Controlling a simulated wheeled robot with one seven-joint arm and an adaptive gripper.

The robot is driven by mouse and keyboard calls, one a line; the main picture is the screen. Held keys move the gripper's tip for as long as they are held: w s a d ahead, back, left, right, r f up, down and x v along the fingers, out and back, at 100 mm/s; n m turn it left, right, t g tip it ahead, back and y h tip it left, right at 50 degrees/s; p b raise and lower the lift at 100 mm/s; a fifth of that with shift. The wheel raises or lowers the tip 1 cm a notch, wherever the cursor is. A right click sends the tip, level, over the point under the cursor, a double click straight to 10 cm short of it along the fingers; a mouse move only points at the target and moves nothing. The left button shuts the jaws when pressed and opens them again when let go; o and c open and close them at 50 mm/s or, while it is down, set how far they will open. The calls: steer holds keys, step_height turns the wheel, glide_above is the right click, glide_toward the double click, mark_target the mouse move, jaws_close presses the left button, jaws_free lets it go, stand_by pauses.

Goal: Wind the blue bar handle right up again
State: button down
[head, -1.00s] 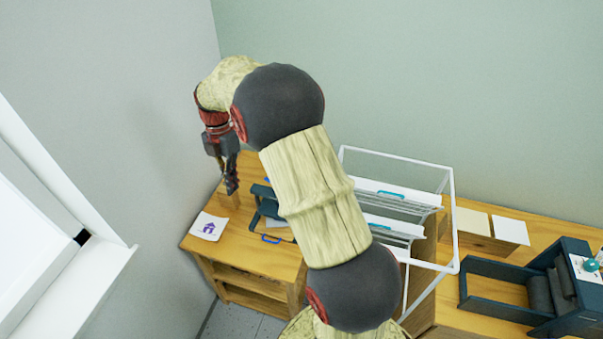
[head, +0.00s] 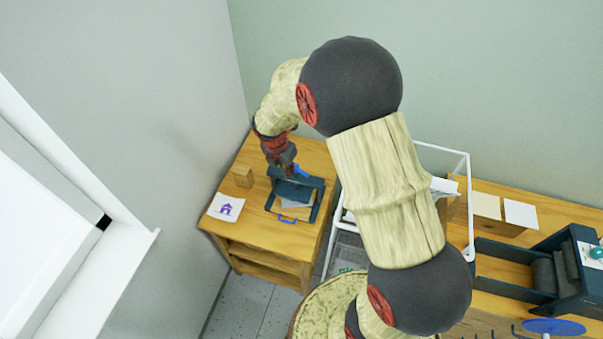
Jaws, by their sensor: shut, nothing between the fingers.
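A small dark teal press (head: 310,184) stands on the wooden bench at the left. A short bright blue bar (head: 300,171) shows at its top, beside my gripper's fingers; I take it to be the blue bar handle. It appears tilted, and part of it is hidden behind the gripper. My gripper (head: 287,171) points down over the press top, shut and empty. I cannot tell whether the fingers touch the bar. A blue loop handle (head: 288,219) sits low at the front of the press, with a pale sheet (head: 297,201) behind it.
A white card with a purple house (head: 226,207) and a wooden block (head: 242,176) lie left of the press. A white wire rack (head: 467,190) stands to its right, partly behind my arm. A larger dark roller press (head: 513,285) is further right.

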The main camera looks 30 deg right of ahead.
steer(key=w+d+f+p, duration=0.1)
steer(key=d+f, duration=0.1)
steer(key=f, duration=0.3)
steer(key=w+d+f+p, duration=0.1)
steer(key=w+d+f, duration=0.1)
steer(key=f, duration=0.3)
steer(key=shift+w+d+f, duration=0.25)
steer(key=shift+w+d, duration=0.05)
steer(key=shift+d, duration=0.3)
steer(key=shift+w+d+n+p, duration=0.15)
steer(key=shift+d+n+p, duration=0.45)
steer(key=shift+d+p, duration=0.5)
steer(key=shift+a, duration=0.15)
steer(key=shift+a, duration=0.1)
